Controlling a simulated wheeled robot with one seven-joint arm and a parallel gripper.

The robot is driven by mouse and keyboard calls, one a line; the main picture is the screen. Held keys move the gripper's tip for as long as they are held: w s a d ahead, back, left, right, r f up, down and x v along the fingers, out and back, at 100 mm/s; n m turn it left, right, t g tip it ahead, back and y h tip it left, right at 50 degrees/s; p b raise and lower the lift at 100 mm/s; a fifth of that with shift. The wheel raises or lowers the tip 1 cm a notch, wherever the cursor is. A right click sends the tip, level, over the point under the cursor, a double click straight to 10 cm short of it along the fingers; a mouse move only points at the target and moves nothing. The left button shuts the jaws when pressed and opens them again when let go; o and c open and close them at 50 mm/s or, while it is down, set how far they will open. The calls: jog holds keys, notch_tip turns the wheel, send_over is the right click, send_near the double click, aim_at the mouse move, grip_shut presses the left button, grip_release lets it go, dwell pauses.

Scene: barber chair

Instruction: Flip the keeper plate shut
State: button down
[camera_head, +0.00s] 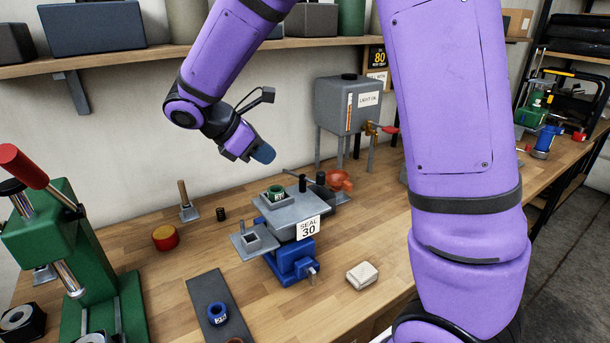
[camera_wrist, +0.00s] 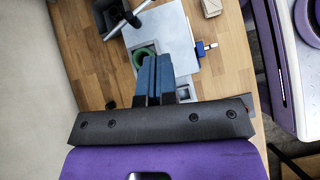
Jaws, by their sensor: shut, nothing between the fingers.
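A grey fixture (camera_head: 300,222) with a "SEAL 30" label stands on a blue base on the bench, with a green ring (camera_head: 276,192) in its top. A small grey plate with a square opening (camera_head: 241,244) sticks out flat at its left side; it looks like the keeper plate, folded open. My gripper (camera_head: 262,153) is in the air above the fixture, fingers shut and empty. In the wrist view, the blue fingers (camera_wrist: 153,80) partly cover the fixture, beside the green ring (camera_wrist: 139,56). Part of the small plate (camera_wrist: 184,93) shows right of the fingertips.
An orange cup (camera_head: 339,180) and dark posts stand behind the fixture. A green press (camera_head: 55,240) is at left, a grey oil tank (camera_head: 347,104) behind. A dark mat (camera_head: 205,291) with a blue ring (camera_head: 217,312) and a pale block (camera_head: 362,274) lie in front.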

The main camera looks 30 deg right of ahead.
jog(key=shift+w+a+f+n, duration=0.3)
jog(key=shift+w+a+f, duration=0.05)
jog(key=shift+a+f, duration=0.1)
send_near(316, 183)
jog(key=f, duration=0.1)
jog(key=d+f, duration=0.1)
jog(key=f, duration=0.1)
jog(key=shift+s+f, duration=0.15)
jog(key=shift+f, duration=0.1)
jog(key=shift+s+d+r, duration=0.1)
jog(key=shift+s+d, duration=0.05)
jog(key=shift+d, duration=1.65)
